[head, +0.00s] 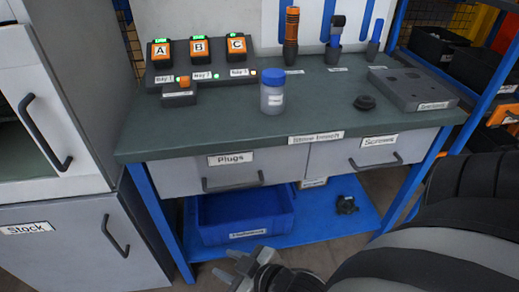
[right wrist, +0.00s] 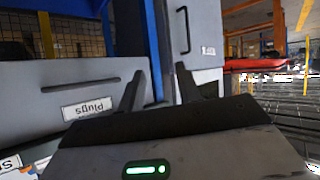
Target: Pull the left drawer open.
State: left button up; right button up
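The left drawer (head: 180,178), labelled Plugs, sits under the left half of the bench top. Its front looks flush, so it appears shut. Its dark bar handle (head: 233,183) is below the label. The drawer front (right wrist: 30,115) also shows in the right wrist view, with its label upside down and its handle (right wrist: 66,83) at the left. My right gripper (head: 236,263) is below and in front of the drawer, apart from the handle. In the right wrist view its two fingers (right wrist: 160,75) are spread with nothing between them. My left gripper is not in view.
The Screws drawer (head: 345,158) is to the right. A blue bin (head: 240,217) stands on the lower shelf. A white cabinet (head: 70,240) with handles stands at the left. A jar (head: 273,92) and charger units (head: 200,62) stand on the bench top (head: 220,130).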

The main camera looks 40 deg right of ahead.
jog(key=w+d+f+n+t+h+b, duration=0.1)
jog(key=w+d+f+n+t+b, duration=0.25)
jog(key=d+n, duration=0.4)
jog(key=n+t+y+b, duration=0.3)
jog(key=n+t+b, duration=0.15)
jog(key=n, duration=0.65)
send_near(233, 186)
jog(key=shift+g, duration=0.3)
jog(key=x, duration=0.9)
jog(key=shift+w+d, duration=0.1)
jog(key=shift+w, duration=0.35)
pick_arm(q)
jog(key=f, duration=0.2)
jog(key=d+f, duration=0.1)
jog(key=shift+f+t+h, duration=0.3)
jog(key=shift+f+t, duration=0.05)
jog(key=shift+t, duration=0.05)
pick_arm(e)
grip_shut()
